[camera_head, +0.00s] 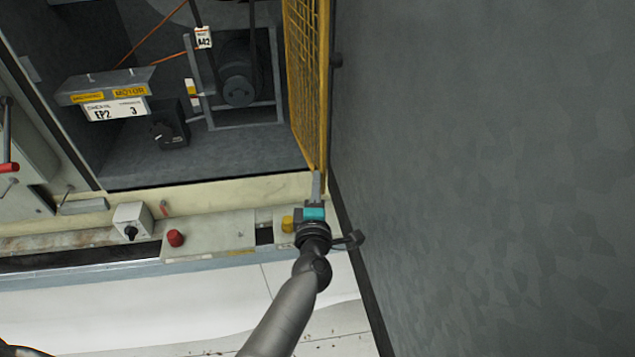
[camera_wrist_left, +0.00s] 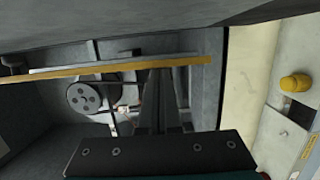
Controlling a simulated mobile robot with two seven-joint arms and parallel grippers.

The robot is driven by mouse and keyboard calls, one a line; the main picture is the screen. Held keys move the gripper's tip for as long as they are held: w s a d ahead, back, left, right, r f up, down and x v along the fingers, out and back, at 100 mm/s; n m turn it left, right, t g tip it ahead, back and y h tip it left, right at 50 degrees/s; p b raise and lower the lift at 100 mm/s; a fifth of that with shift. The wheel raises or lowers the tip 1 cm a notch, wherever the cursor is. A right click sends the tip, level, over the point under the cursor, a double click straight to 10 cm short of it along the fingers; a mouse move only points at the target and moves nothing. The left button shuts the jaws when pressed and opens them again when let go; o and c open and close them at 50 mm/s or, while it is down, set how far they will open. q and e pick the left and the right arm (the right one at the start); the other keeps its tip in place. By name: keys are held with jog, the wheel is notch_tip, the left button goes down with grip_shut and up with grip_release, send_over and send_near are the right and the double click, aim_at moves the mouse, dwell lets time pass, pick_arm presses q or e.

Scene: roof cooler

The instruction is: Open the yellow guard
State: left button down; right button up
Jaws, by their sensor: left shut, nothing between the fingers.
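The yellow guard (camera_head: 306,75) is a mesh panel in a yellow frame. In the head view it stands steeply angled at the right side of the cabinet opening, so the motor compartment to its left is exposed. In the left wrist view its frame shows as a thin yellow bar (camera_wrist_left: 110,69) across the picture. My left gripper (camera_head: 317,176) is shut and empty at the guard's lower end. In the left wrist view the fingertips (camera_wrist_left: 161,72) meet the bar's lower edge in the picture; I cannot tell if they touch it. My right gripper is not in view.
A large grey panel (camera_head: 490,170) stands close on the right. The compartment holds a motor (camera_head: 238,75) and a labelled box (camera_head: 113,100). Below the opening, a ledge carries a red button (camera_head: 175,238) and a yellow knob (camera_head: 288,223). Pale floor (camera_head: 150,300) lies in front.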

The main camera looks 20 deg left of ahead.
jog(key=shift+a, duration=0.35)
pick_arm(q)
jog(key=shift+s, duration=0.1)
jog(key=p+v, duration=0.2)
jog(key=v, duration=1.3)
jog(key=shift+p, duration=0.4)
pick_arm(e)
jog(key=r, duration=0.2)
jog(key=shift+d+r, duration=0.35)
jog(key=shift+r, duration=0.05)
